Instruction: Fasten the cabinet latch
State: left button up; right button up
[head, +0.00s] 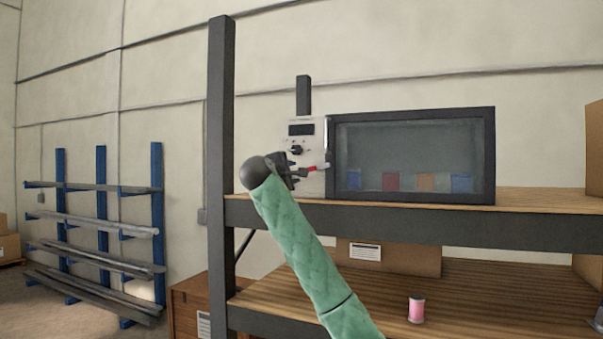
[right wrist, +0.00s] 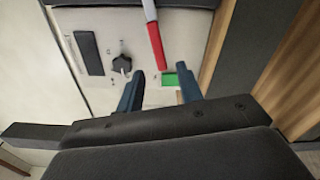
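The cabinet (head: 412,113) has a dark-framed glass door (head: 410,150) that looks closed, with several coloured blocks behind it. At its left is a pale control panel (head: 309,136) with a dark display and a knob. The latch lever (head: 314,168) has a red grip and a pale end, and lies roughly level toward the door frame. In the right wrist view, its red grip (right wrist: 156,45) ends just beyond my fingertips. My right gripper (head: 285,171) is at the panel; in the wrist view its fingers (right wrist: 160,80) are apart with nothing clasped. My left gripper is out of view.
The cabinet stands on a wooden shelf (head: 540,198) with a dark upright post (head: 221,130) at left. A pink spool (head: 416,309) and a cardboard box (head: 400,258) are on the lower shelf. A green patch (right wrist: 170,79) shows on the panel beside the red grip.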

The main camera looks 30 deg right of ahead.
aim_at(313, 169)
pick_arm(q)
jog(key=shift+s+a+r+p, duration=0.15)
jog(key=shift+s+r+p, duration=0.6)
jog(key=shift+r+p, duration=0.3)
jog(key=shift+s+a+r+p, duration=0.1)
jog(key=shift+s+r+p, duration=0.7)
jog(key=shift+p, duration=0.35)
pick_arm(e)
jog(key=shift+x, duration=3.75)
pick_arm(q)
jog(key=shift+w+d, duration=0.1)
